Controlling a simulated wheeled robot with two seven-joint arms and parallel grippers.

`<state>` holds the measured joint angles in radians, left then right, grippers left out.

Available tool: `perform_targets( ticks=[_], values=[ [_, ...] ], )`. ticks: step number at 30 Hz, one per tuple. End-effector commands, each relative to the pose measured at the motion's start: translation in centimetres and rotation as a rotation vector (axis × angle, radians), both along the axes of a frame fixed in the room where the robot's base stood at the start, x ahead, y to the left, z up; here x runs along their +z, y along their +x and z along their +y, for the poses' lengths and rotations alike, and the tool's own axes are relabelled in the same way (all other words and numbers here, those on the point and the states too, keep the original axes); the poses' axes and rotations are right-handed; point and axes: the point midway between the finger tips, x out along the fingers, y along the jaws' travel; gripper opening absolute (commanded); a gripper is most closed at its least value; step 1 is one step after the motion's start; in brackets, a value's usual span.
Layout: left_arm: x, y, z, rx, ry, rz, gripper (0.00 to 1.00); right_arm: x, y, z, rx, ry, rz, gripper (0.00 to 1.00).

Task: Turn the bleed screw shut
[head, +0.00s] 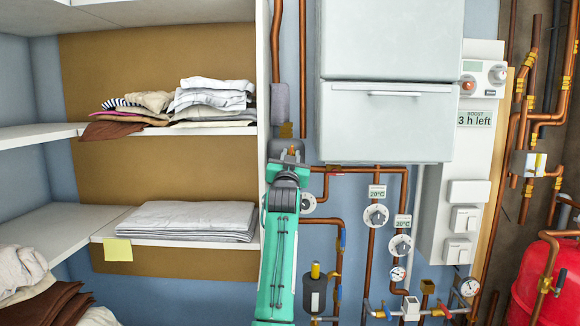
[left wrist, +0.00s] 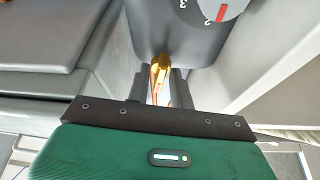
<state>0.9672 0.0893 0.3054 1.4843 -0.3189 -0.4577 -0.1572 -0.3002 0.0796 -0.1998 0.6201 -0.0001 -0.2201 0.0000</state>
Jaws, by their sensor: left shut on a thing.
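In the left wrist view a brass, screw-like piece (left wrist: 160,70), which looks like the bleed screw, sticks out from under a dark grey rounded body (left wrist: 180,35). That body carries a light dial (left wrist: 222,8) with a red mark and numbers. My left gripper (left wrist: 161,88) has one dark finger on each side of the brass piece and is shut on it. In the head view my left gripper (head: 288,152) is raised to the wall beside the shelf's right edge and hides most of what it holds. My right gripper is in neither view.
A shelf unit (head: 50,222) with folded cloths stands at the left. A white boiler (head: 388,120) hangs right of my arm. Copper pipes (head: 370,200), dials (head: 376,215) and valves crowd the wall below. A red tank (head: 545,280) stands at the right.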

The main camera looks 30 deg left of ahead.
Motion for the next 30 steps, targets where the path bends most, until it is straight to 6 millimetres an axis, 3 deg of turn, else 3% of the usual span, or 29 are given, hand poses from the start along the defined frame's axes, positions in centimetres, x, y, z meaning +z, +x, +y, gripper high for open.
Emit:
perform_targets(
  ticks=[9,27,28,30],
  values=[
    [-0.29,0.14,-0.15,-0.003,-0.120,-0.068,0.00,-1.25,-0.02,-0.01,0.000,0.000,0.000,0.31],
    [-0.21,0.12,-0.10,0.000,-0.147,-0.085,0.00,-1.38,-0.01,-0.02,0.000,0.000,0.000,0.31],
    [-0.20,0.13,-0.10,0.000,-0.147,-0.085,0.28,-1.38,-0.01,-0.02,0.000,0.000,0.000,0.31],
    [-0.18,0.12,-0.10,-0.001,-0.146,-0.086,0.31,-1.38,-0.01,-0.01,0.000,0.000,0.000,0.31]
  ],
)
